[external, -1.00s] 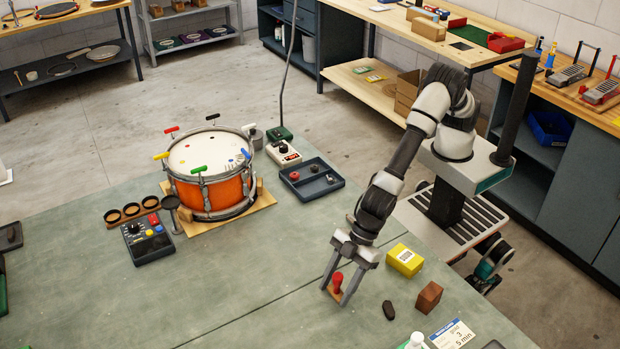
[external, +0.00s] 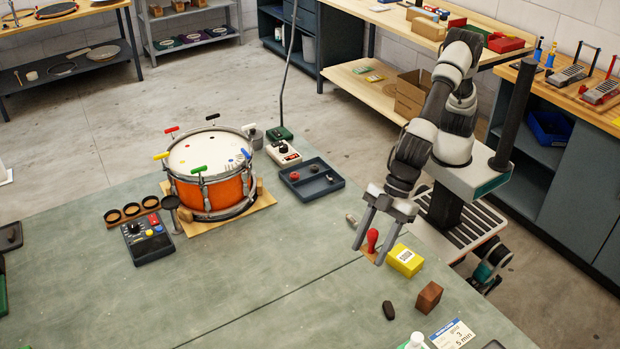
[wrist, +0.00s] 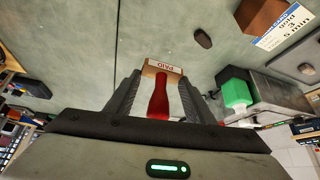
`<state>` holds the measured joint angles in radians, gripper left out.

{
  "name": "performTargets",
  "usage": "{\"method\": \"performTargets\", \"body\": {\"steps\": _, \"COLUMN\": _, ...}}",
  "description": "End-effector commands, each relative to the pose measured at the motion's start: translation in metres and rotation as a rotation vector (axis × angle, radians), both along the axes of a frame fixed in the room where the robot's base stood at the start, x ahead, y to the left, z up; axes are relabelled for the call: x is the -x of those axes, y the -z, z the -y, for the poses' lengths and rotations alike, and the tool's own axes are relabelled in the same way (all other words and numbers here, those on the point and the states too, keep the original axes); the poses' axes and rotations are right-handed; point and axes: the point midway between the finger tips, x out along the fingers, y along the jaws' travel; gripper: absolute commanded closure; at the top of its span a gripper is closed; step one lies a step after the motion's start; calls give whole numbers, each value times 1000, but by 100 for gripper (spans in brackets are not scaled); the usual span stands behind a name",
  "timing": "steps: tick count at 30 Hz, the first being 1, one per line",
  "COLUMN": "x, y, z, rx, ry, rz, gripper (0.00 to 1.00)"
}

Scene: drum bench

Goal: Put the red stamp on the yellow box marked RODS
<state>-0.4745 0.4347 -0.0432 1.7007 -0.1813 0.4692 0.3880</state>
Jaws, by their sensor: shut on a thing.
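The red stamp (external: 372,239) is held between the fingers of my gripper (external: 369,257), which is shut on it. In the wrist view its red handle (wrist: 159,98) sits between the two jaws, and its wooden base carries a PAID label. The yellow box (external: 405,260) lies on the bench just right of the gripper, with a white label on its top; its lettering is too small to read. The stamp is left of the box, not over it, and seems raised off the bench. I cannot make out the box in the wrist view.
A brown block (external: 429,297), a dark oval piece (external: 388,310) and a white card (external: 454,334) lie in front of the box. A small pale cylinder (external: 351,219) lies behind the gripper. The orange drum (external: 203,192) and a dark tray (external: 312,179) stand further left. Bench left of the gripper is clear.

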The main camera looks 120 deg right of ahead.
Motion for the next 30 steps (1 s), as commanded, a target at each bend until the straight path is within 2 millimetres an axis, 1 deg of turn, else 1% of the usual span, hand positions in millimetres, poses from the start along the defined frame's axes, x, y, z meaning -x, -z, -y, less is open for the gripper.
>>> {"method": "performTargets", "body": {"steps": 1, "x": 24, "y": 0, "z": -4, "rx": -4, "ry": -8, "rz": 3, "gripper": 73}}
{"method": "performTargets", "body": {"steps": 3, "x": 52, "y": -4, "z": -6, "rx": -1, "ry": -12, "rz": 2, "gripper": 73}}
{"method": "performTargets", "body": {"steps": 6, "x": 88, "y": -9, "z": -5, "rx": 7, "ry": -17, "rz": 8, "gripper": 73}}
{"method": "performTargets", "body": {"steps": 9, "x": 115, "y": -11, "z": -3, "rx": 15, "ry": -19, "rz": 15, "gripper": 73}}
{"method": "performTargets", "body": {"steps": 12, "x": 131, "y": -13, "z": 0, "rx": 22, "ry": -19, "rz": 22, "gripper": 73}}
{"method": "performTargets", "body": {"steps": 14, "x": 136, "y": -10, "z": 1, "rx": 26, "ry": -20, "rz": 23, "gripper": 74}}
{"method": "performTargets", "body": {"steps": 17, "x": 140, "y": 0, "z": 2, "rx": 28, "ry": -19, "rz": 24, "gripper": 74}}
{"method": "performTargets", "body": {"steps": 21, "x": 140, "y": 24, "z": 1, "rx": 28, "ry": -21, "rz": 23, "gripper": 74}}
{"method": "performTargets", "body": {"steps": 26, "x": 139, "y": 45, "z": 1, "rx": 28, "ry": -21, "rz": 24, "gripper": 74}}
{"method": "performTargets", "body": {"steps": 30, "x": 140, "y": 70, "z": 1, "rx": 29, "ry": -20, "rz": 23, "gripper": 74}}
